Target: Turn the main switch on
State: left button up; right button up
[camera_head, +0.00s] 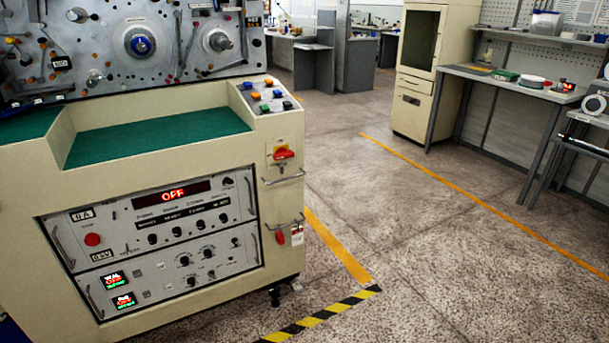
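The main switch (284,154) is a red rotary handle on a yellow plate, on the right end of the cream winding machine (180,165). Its handle lies roughly level. A red display (172,194) on the machine's front panel reads OFF. Two small lit displays (113,280) glow red and green on the lower panel. A red stop button (92,239) is at the panel's left. Neither of my grippers shows in this view.
A red tag or lock (297,235) hangs from a bar below the switch. Coloured push buttons (265,95) sit on the machine's top corner. Open floor (430,240) lies to the right, with yellow lines. A cream cabinet (425,80) and a workbench (515,82) stand behind.

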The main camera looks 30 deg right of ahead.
aim_at(282, 154)
jog(key=u, duration=1.4)
jog(key=k, duration=0.1)
jog(key=z, duration=2.55)
jog(key=i, duration=0.9)
jog(key=u, duration=0.55)
jog(key=i, duration=0.7)
jog(key=u, duration=0.55)
